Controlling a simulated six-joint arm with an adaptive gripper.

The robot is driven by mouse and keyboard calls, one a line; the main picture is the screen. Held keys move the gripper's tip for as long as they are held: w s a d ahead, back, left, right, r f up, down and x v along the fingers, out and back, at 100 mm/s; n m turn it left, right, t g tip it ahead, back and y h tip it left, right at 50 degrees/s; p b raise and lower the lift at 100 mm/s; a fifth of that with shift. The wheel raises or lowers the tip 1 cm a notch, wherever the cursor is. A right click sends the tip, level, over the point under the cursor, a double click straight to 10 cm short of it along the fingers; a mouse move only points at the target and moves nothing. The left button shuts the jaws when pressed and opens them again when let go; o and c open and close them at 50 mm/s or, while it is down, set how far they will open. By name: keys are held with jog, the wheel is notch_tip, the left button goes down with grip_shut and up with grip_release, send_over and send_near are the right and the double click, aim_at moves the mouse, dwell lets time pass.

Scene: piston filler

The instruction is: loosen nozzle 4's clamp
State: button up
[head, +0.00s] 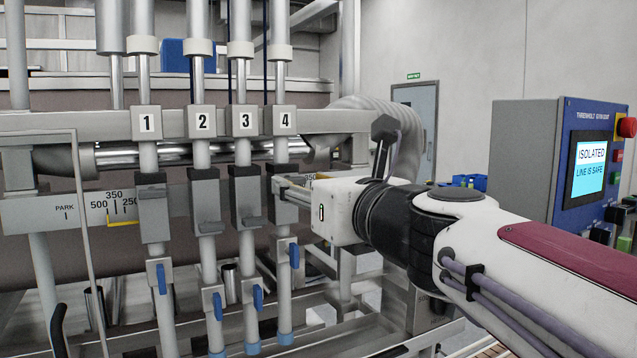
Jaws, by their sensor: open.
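Nozzle 4 (284,153) is the rightmost of the upright nozzle tubes, under the label block marked 4 (285,121). Its grey clamp block (280,172) sits on the tube at rail height. My gripper (287,189) reaches in from the right, its fingers at this clamp. The jaws are open, and I cannot tell whether they touch the clamp. The fingers and gripper body hide part of the clamp, and its lever does not show clearly.
Nozzle 3's clamp (247,196) stands close to the left, with nozzle 2's clamp (205,200) beyond. Blue-handled valves (294,256) hang lower on the tubes. A control panel (590,165) at right reads "ISOLATED, LINE IS SAFE". A ribbed hose (405,135) runs behind my wrist.

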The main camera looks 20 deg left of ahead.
aim_at(293, 181)
jog(key=shift+x, duration=1.35)
jog(key=c, duration=1.1)
